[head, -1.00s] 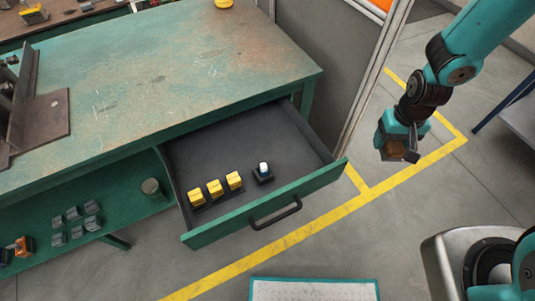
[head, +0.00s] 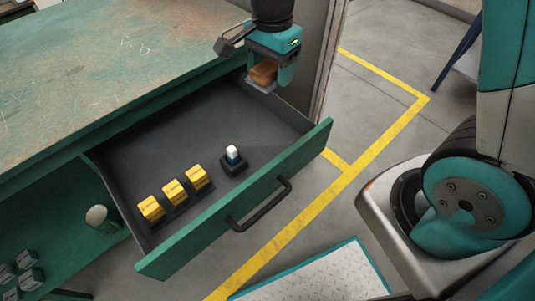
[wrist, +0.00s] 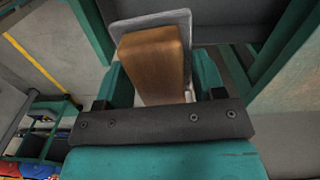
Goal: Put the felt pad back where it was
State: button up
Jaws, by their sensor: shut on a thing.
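My gripper (head: 270,68) hangs above the back right part of the open drawer (head: 205,140), near the bench edge. It is shut on a brown wooden block with a thin grey layer at its far end, which I take to be the felt pad (head: 263,73). In the wrist view the felt pad (wrist: 153,60) sits between the two teal fingers, its grey end pointing away from the palm. In the drawer, several yellow boxes (head: 173,191) stand in a row at the front left.
The drawer's green front (head: 240,200) has a dark handle (head: 260,205). The worn green bench top (head: 100,70) lies to the left. A grey panel stands behind my gripper. The drawer's back and right floor look bare.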

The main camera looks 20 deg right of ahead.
aim_at(269, 139)
jog(key=shift+s+a+f+m, duration=0.15)
jog(key=shift+a+m, duration=0.1)
jog(key=shift+m, duration=0.15)
jog(key=shift+s+a+b, duration=0.1)
jog(key=shift+b, duration=0.3)
jog(key=shift+m, duration=0.3)
notch_tip(269, 139, down, 19)
jog(key=b, duration=0.4)
jog(key=shift+f+b, duration=0.15)
jog(key=shift+b, duration=0.2)
jog(key=shift+f, duration=0.15)
jog(key=o, duration=1)
jog(key=shift+o, duration=0.2)
